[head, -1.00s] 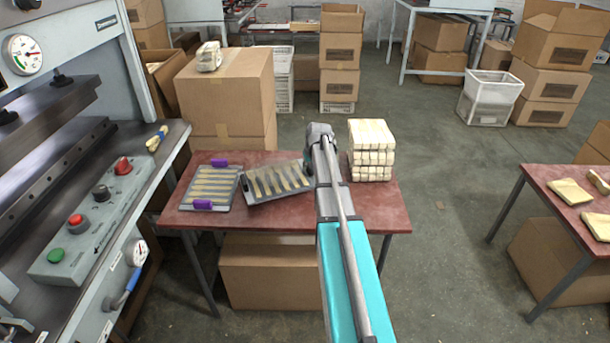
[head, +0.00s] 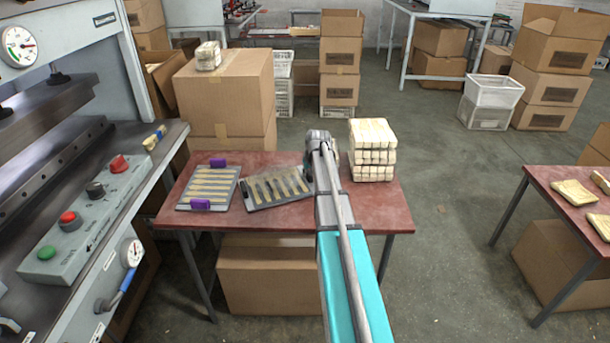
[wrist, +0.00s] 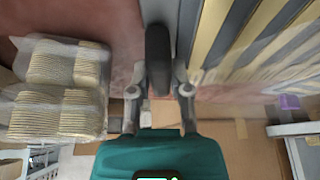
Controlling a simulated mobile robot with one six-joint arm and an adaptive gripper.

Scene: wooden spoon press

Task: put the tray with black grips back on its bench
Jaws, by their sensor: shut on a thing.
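The tray with black grips (head: 252,201) is grey and carries several pale wooden strips. It is at the red-topped bench (head: 345,212), slightly askew beside the purple-grip tray. I cannot tell whether it touches the bench top. My gripper (wrist: 159,80) is shut on the tray's black grip (wrist: 158,45), and the tray's slats reach off to the right in the wrist view. In the head view my gripper (head: 312,172) is at the tray's right end, largely hidden by my arm. The far grip is not clear.
A tray with purple grips (head: 211,170) lies flat on the bench's left. A stack of wrapped wooden bundles (head: 372,150) stands close to the right of my gripper. The press (head: 75,205) is at the left. Cartons (head: 225,90) stand behind the bench. The bench's front right is bare.

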